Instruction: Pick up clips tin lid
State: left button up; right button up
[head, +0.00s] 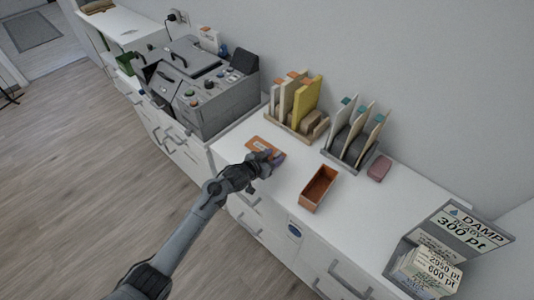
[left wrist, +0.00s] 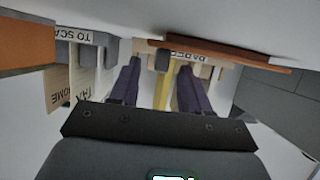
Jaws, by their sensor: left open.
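A flat orange-brown lid (head: 262,145) with a pale label lies on the white desk top, just beyond my left gripper (head: 270,161). An open, empty-looking orange-brown tin (head: 319,188) stands to the right of the gripper. In the left wrist view, my left gripper (left wrist: 158,78) has its two dark fingers apart with nothing held between them. The lid (left wrist: 225,54) shows there as a thin brown slab ahead of the fingertips; any contact cannot be told. My right gripper is not in view.
A wooden rack (head: 292,128) with yellow and cream folders and a grey rack (head: 349,152) stand behind. A reddish block (head: 379,168) lies right of them. A grey machine (head: 207,88) stands left. A sign box (head: 430,262) is at the right; desk before it is clear.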

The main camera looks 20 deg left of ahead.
pick_arm(q)
jog(key=shift+w+d+f, duration=0.1)
jog(key=shift+w+f, duration=0.1)
jog(key=shift+w, duration=0.25)
jog(key=shift+c, duration=0.5)
grip_shut()
jog(key=shift+r, duration=0.1)
